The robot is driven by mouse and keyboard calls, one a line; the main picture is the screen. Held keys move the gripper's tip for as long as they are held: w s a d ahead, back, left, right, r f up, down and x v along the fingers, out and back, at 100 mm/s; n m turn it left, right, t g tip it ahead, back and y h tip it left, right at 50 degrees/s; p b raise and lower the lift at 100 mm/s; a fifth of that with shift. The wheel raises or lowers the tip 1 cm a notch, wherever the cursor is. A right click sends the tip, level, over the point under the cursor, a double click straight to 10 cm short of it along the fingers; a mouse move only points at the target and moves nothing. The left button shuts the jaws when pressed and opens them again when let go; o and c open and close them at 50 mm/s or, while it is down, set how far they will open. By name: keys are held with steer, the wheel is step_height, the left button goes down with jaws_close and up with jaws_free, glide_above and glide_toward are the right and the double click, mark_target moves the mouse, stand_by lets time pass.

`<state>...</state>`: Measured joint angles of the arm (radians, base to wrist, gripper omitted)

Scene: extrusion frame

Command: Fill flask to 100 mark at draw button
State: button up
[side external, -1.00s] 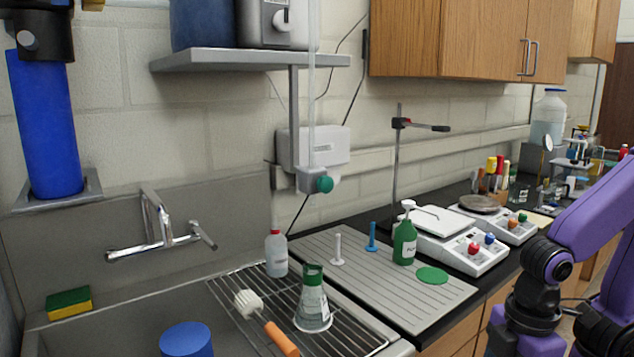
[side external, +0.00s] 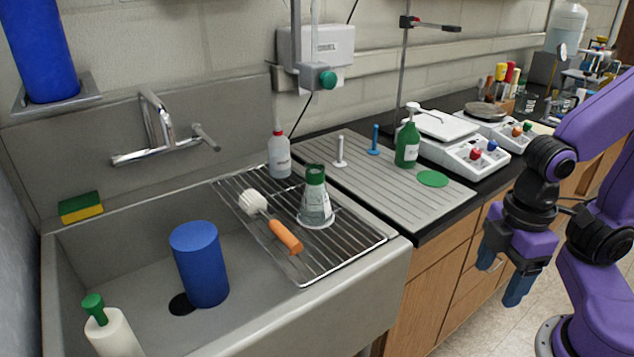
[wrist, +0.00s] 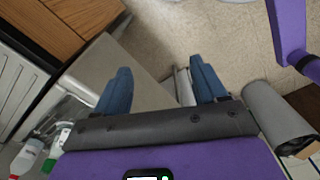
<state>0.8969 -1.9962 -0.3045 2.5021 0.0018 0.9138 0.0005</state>
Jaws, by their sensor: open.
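The conical flask (side external: 316,205), clear with a green neck band, stands upright on the wire rack over the sink's right part. Its mark and any liquid level are too small to read. The green round button (side external: 328,79) is on the grey dispenser under the white wall box (side external: 318,45), above and behind the flask. My gripper (side external: 503,274) is open and empty, hanging fingers down in front of the counter at the right, well away from the flask. The wrist view shows its two blue fingers (wrist: 160,70) spread, with nothing between them.
A red-capped bottle (side external: 279,157) stands behind the flask, and an orange-handled brush (side external: 284,236) lies left of it on the rack. Pegs, a green bottle (side external: 407,146) and balances (side external: 465,155) stand to the right. A blue cylinder (side external: 203,270) stands in the sink.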

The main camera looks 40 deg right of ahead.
stand_by(0.3)
steer(key=shift+a, duration=0.1)
steer(key=c, duration=0.7)
steer(key=shift+w+a+r, duration=0.65)
steer(key=shift+w+r, duration=0.15)
steer(key=shift+w, duration=0.05)
jaws_close()
steer(key=w+a+r+n+t+y, duration=0.1)
steer(key=w+a+r+t+y, duration=0.2)
steer(key=w+r, duration=0.95)
steer(key=w+d+r+n+t, duration=0.1)
steer(key=w+d+r, duration=0.1)
steer(key=w+r, duration=0.3)
steer(key=w+d+r+n+t+y, duration=0.1)
steer(key=w+d+r+n, duration=0.1)
steer(key=w+r, duration=0.4)
step_height(320, 180, up, 5)
steer(key=shift+t, duration=0.3)
